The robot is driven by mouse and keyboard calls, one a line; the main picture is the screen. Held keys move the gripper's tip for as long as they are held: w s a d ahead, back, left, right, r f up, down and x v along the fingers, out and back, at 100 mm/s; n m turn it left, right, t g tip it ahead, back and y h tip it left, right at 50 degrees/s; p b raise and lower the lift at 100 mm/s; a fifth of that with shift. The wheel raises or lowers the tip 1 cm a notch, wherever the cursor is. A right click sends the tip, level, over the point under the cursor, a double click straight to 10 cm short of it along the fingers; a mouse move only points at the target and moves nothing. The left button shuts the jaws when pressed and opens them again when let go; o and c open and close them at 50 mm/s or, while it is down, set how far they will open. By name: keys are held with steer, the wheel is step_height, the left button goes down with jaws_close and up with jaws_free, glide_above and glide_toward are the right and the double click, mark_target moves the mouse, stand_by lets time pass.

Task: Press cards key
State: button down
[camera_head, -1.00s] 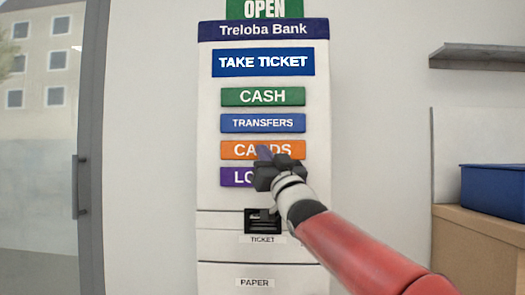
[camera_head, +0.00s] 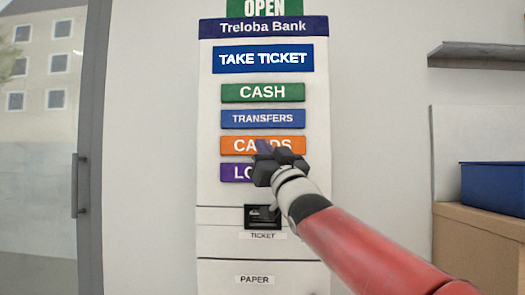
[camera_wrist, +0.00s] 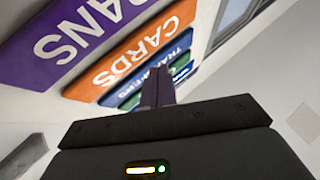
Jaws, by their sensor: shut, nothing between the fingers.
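The orange CARDS key (camera_head: 236,145) is on the front of the white ticket machine (camera_head: 210,190), below the TRANSFERS key and above the purple key. My gripper (camera_head: 262,148) is shut and empty, its fingertips in front of the middle of the CARDS key and hiding some of its letters. In the wrist view the CARDS key (camera_wrist: 130,58) lies at a slant, and my closed fingers (camera_wrist: 158,88) point toward its lower right edge. I cannot tell whether the tips touch it.
The TRANSFERS key (camera_head: 263,119) and CASH key (camera_head: 263,92) are above. The purple LOANS key (camera_head: 236,172) is just below, partly hidden by my gripper. A ticket slot (camera_head: 262,217) is lower. A blue bin (camera_head: 492,188) and grey shelf (camera_head: 480,55) are at the right.

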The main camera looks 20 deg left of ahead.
steer(key=shift+s+d+b, duration=0.2)
steer(key=shift+s+b, duration=0.25)
steer(key=shift+s, duration=0.4)
steer(key=shift+s+d+b, duration=0.2)
steer(key=shift+s+b, duration=0.25)
steer(key=shift+s, duration=0.4)
steer(key=shift+f, duration=0.1)
steer(key=s+d+f+m+g+h, duration=0.25)
steer(key=d+f+h, duration=0.55)
steer(key=d+f, duration=0.45)
steer(key=s+d+f+m+g+h, duration=0.3)
steer(key=d+f+h, duration=0.5)
steer(key=f, duration=0.7)
steer(key=s+d+f+m+g, duration=0.1)
steer(key=s+d+f+g, duration=0.1)
steer(key=s+d+f, duration=0.2)
steer(key=s+d+f+m+g+h, duration=0.1)
steer(key=s+d+f, duration=0.3)
steer(key=s+f, duration=0.6)
steer(key=s+d+f+m+g, duration=0.1)
steer(key=s+d+f+g, duration=0.3)
steer(key=s+f, duration=0.3)
steer(key=shift+d+f+h+p, duration=0.3)
steer(key=shift+f+p, duration=0.1)
steer(key=shift+f, duration=0.2)
steer(key=shift+w+m, duration=0.1)
steer(key=shift+m, duration=0.15)
